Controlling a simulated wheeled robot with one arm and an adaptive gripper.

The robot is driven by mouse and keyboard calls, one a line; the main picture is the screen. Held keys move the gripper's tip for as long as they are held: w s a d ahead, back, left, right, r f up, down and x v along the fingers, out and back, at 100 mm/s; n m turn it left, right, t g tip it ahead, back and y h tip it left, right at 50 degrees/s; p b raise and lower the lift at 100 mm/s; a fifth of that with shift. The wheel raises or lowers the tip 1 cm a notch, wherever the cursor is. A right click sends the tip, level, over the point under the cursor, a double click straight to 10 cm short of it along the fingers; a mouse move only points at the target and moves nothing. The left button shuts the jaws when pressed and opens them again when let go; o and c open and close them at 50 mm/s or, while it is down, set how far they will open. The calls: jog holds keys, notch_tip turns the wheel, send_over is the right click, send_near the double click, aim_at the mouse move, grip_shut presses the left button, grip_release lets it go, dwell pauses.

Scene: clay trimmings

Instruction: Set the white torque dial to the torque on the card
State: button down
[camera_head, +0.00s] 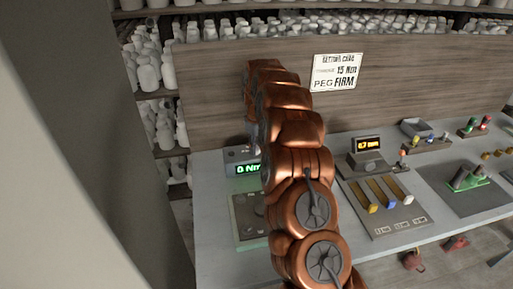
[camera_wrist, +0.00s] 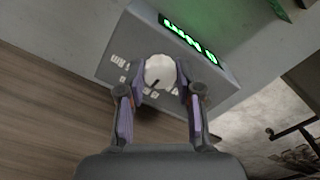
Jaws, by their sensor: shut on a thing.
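The white torque dial (camera_wrist: 160,72) sits on a grey box under a green lit readout (camera_wrist: 190,40) in the wrist view. A dark pointer mark shows on its lower left edge. My gripper (camera_wrist: 160,96) is shut on the dial, one finger at each side. In the head view the readout (camera_head: 248,169) shows "0 Nm", partly cut off by my arm, which hides the dial. The card (camera_head: 337,71) on the wooden backboard reads "15 Nm" and "PEG FIRM".
Right of my arm stand a box with an orange display (camera_head: 368,144) and a panel with several coloured sliders (camera_head: 385,203). Shelves of white pots stand behind.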

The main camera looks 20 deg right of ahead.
jog(key=m+b, duration=0.2)
jog(key=b, duration=0.1)
jog(key=shift+f, duration=0.25)
jog(key=m+b, duration=0.4)
jog(key=m, duration=0.1)
jog(key=shift+a+r, duration=0.1)
jog(key=shift+r, duration=0.05)
jog(key=shift+r+m, duration=0.1)
jog(key=shift+m, duration=0.2)
jog(key=c, duration=0.8)
grip_release()
jog(key=shift+o, duration=0.2)
jog(key=shift+r, duration=0.1)
